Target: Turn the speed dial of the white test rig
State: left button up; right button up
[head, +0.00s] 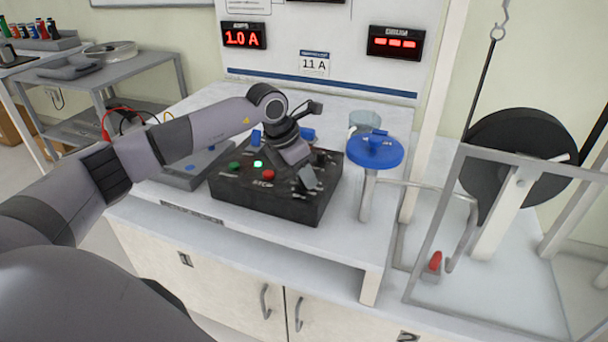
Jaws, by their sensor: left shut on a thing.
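The black control box (270,208) of the white test rig (345,60) sits on the white bench. Its top carries a green button (233,165), a lit green lamp (258,164) and a red button (268,175) by the word STOP. My left gripper (305,182) reaches down onto the right part of the box top. Its jaws are shut on what appears to be the speed dial, which the fingers hide. The left red display (243,36) reads 1.0 A. The right red display (396,42) shows only dashes. My right gripper is out of view.
A blue handwheel (375,150) on a white post stands just right of the box. Further right, a metal-framed guard (480,155) stands before a black drum (522,145). A grey side table (92,68) stands at the left. The bench front is clear.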

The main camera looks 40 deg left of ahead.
pick_arm(q)
jog(key=m+g+h, duration=0.1)
jog(key=m, duration=0.3)
jog(key=shift+w+a+m, duration=0.1)
jog(key=shift+m, duration=0.2)
jog(key=m+g+h+b, duration=0.1)
jog(key=m, duration=0.3)
jog(key=shift+g, duration=0.3)
jog(key=shift+m, duration=0.5)
jog(key=shift+a, duration=0.1)
jog(key=o, duration=1)
jog(key=shift+w+r, duration=0.1)
